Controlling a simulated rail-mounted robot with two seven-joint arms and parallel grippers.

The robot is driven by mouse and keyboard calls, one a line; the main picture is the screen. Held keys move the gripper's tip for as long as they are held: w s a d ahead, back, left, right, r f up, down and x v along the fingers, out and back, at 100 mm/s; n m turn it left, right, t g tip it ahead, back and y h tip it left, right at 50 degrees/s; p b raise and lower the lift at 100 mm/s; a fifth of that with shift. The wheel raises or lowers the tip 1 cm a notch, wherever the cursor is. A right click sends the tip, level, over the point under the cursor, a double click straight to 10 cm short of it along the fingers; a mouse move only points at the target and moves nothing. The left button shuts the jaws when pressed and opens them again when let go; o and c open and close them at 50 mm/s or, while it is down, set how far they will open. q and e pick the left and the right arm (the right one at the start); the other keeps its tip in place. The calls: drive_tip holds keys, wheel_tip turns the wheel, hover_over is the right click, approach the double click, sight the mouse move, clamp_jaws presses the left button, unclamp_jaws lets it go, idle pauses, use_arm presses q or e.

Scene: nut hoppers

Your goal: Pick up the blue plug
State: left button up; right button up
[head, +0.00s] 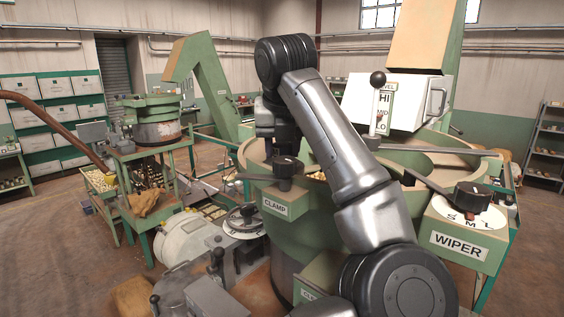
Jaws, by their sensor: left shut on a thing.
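My left gripper (282,146) points down over the near-left part of the large green hopper bowl (252,160), just behind the black clamp knob (287,168). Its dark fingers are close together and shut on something. What they hold is hidden behind the knob and the bowl rim. I cannot make out a blue plug anywhere in view, and I cannot tell whether it is the held thing. My right gripper is not in view.
The wiper knob (473,196) on its green box and a lever panel (383,112) stand to the right of my arm. A second, smaller hopper (158,131) stands on a green frame at the left. Floor is clear at far left.

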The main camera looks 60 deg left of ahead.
use_arm(q)
drive_tip(key=shift+r+b, duration=0.3)
drive_tip(key=shift+r, duration=0.55)
wheel_tip(320, 180, up, 3)
drive_tip(key=shift+f, duration=0.2)
drive_tip(key=w+d+r, duration=0.6)
drive_tip(key=w+d, duration=0.2)
drive_tip(key=shift+w+r+p, duration=0.3)
drive_tip(key=shift+r, duration=0.05)
